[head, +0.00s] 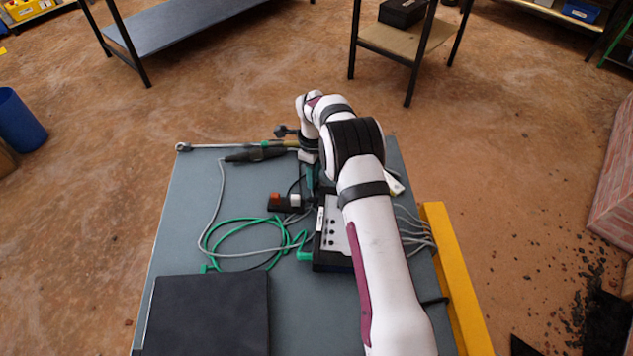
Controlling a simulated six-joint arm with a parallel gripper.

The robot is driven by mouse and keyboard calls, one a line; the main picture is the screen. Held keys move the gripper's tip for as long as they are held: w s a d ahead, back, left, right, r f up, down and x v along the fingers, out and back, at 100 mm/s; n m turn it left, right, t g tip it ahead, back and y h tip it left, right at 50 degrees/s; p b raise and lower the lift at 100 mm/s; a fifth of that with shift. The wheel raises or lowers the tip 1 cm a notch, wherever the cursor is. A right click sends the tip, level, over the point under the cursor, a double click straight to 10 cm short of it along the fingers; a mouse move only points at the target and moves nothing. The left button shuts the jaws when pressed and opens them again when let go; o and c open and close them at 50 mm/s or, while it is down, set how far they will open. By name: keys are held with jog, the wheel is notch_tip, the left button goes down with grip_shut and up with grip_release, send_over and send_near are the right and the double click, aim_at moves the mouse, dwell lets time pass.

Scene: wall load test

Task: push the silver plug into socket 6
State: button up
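A box with a pale top panel (333,236) and several small dark holes stands on the grey table, partly covered by my arm. I cannot read any socket numbers, so socket 6 cannot be picked out. My gripper (311,184) points down over the table just behind the box, small and partly hidden by my arm. I cannot tell whether it is open or holds anything. I cannot make out the silver plug; it may be hidden by my gripper or arm.
The grey table (185,240) carries a black block (285,207) with orange and white parts, a coiled green cable (226,222), grey cables, a long black tool (256,154) at the back and a dark flat case (208,315) at front left. A yellow beam (455,280) runs along the right edge.

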grip_shut()
jog(key=shift+r, duration=3.05)
jog(key=shift+s, duration=0.1)
